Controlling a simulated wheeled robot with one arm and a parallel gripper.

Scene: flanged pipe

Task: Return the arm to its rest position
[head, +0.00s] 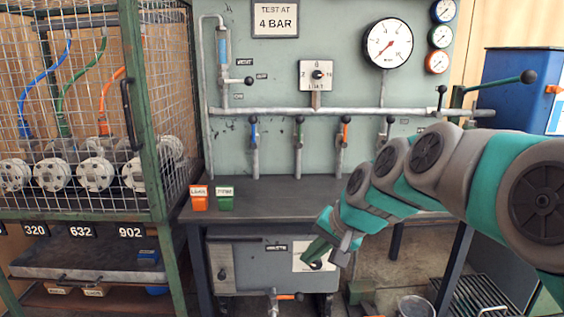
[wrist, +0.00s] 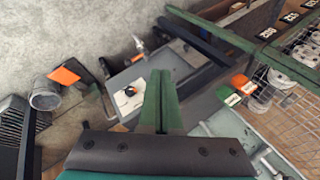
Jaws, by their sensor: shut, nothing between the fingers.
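My arm (head: 415,165) reaches in from the right in the head view, bent and angled down toward the front of the bench. My gripper (head: 318,248) hangs in front of the bench edge, near the waste cabinet. In the wrist view my gripper (wrist: 161,80) shows its two green fingers closed together, with nothing held. The fingers appear apart from the cabinet and the bench.
A grey waste cabinet (head: 245,262) is below. A mesh cage (head: 75,110) stands left, a blue container (head: 515,85) right. A gauge panel (head: 275,60) rises behind.

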